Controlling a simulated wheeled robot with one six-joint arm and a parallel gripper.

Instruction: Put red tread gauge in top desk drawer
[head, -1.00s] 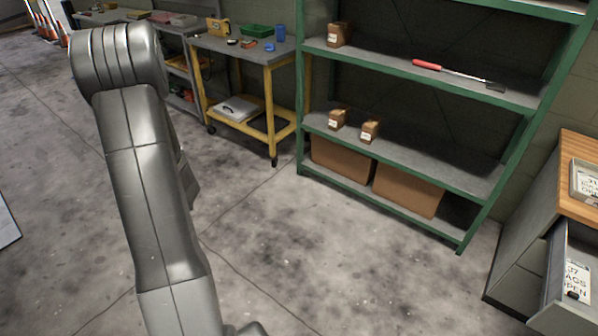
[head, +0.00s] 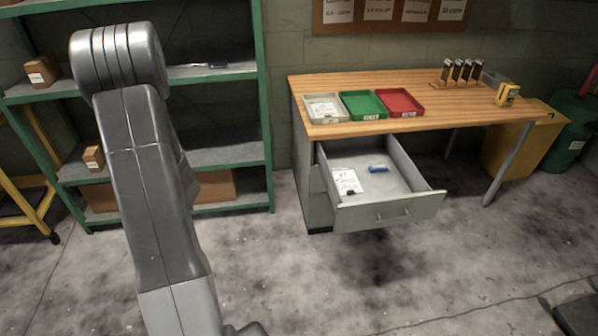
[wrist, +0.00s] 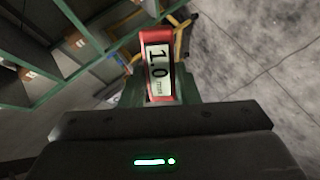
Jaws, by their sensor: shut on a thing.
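The red tread gauge (wrist: 143,42), with a white label reading 1.0 mm, shows in the wrist view. My gripper (wrist: 160,97) is shut on it, and the gauge sticks out beyond the fingers. In the head view my arm fills the left side; the gripper and gauge are hidden there. The top desk drawer (head: 385,213) is pulled open under the left part of the wooden desk (head: 400,120). Inside the drawer are a white printed card (head: 347,181) at the left and a small blue item (head: 378,169) at the back. The drawer floor is bare elsewhere.
On the desk are a grey tray (head: 312,119), a green tray (head: 351,115), a red tray (head: 388,111), a rack of black items (head: 460,72) and a yellow device (head: 507,94). A green shelf (head: 262,100) stands at left. Floor before the drawer is clear.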

